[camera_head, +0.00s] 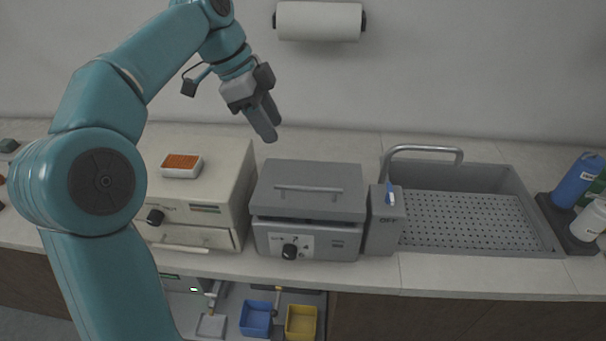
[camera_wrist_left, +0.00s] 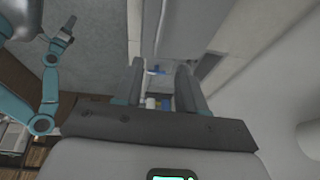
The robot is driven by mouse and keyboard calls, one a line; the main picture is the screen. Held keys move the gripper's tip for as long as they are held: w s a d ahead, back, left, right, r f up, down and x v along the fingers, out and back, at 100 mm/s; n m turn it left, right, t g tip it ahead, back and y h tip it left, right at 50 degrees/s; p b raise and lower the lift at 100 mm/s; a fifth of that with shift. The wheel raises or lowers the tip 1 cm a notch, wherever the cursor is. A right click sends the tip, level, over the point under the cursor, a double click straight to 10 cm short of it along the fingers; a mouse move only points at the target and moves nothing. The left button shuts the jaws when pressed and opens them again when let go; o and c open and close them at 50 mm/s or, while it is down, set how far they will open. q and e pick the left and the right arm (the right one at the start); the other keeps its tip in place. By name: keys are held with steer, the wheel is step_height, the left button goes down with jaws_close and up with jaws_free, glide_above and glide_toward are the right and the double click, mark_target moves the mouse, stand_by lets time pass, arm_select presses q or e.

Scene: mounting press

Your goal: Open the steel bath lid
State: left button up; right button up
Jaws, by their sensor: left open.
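The steel bath (camera_head: 330,242) is a grey box on the counter with a control knob on its front. Its lid (camera_head: 335,208) lies flat and closed on top, with a bar handle (camera_head: 308,188) across it. My left gripper (camera_head: 268,122) is open and empty, in the air above and behind the lid's left side, apart from it. Its two spread fingers also show in the left wrist view (camera_wrist_left: 160,82), with nothing between them. My right gripper (camera_wrist_left: 66,28) shows small at the left of the wrist view, too small to read its jaws.
A cream machine (camera_head: 195,190) with an orange-topped box (camera_head: 181,165) stands left of the bath. A grey switch box (camera_head: 383,235) marked OFF stands close at its right, then a sink (camera_head: 548,235) with a curved tap (camera_head: 425,149). Bottles (camera_head: 577,182) stand far right. A paper roll (camera_head: 318,21) hangs on the wall.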

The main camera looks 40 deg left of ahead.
mark_target(303, 186)
arm_select(q)
steer(key=x, duration=1.5)
steer(key=shift+f+b, duration=0.4)
steer(key=shift+s+a, duration=0.2)
steer(key=shift+a, duration=0.05)
steer(key=shift+w+d, duration=0.1)
jaws_close()
